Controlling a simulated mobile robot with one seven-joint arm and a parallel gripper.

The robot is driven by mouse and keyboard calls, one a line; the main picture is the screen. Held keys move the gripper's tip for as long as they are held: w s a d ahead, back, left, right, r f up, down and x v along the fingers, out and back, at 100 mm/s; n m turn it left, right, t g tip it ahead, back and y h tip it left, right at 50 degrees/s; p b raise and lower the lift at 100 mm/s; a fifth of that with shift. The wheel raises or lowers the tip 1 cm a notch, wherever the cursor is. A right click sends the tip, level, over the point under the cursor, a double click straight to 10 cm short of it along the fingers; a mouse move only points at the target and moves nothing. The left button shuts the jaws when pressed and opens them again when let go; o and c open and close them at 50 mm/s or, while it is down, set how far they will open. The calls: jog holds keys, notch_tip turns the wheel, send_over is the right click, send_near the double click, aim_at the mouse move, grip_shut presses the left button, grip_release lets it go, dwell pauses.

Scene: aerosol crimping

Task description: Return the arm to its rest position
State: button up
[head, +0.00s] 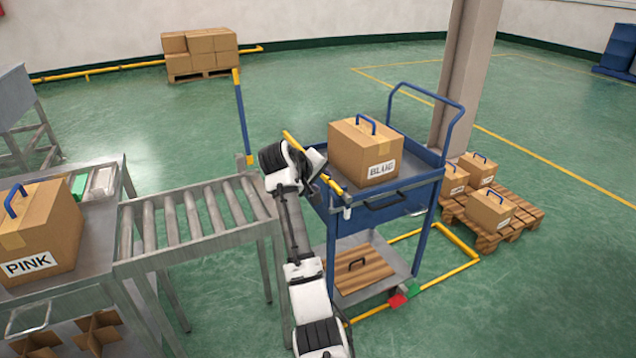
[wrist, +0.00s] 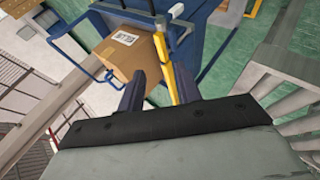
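My arm rises from the bottom of the head view and bends at a white and black joint beside the blue cart. My gripper (head: 322,172) is close to the cart's left edge, partly hidden by my arm. In the wrist view its two dark fingers (wrist: 160,78) stand apart, with no box between them. A yellow bar (wrist: 164,68) shows in the gap; I cannot tell whether it touches them. The cardboard box marked BLUE (head: 364,154) stands upright on the cart's top (head: 417,178), apart from the fingers. It also shows in the wrist view (wrist: 122,62).
A roller conveyor (head: 190,215) lies left of my arm, joined to a metal table with a PINK box (head: 42,235). A pillar (head: 465,80) and a pallet (head: 520,222) with small boxes stand right of the cart. Open green floor lies behind.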

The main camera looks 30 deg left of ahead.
jog(key=shift+s+r, duration=0.35)
jog(key=shift+s, duration=0.05)
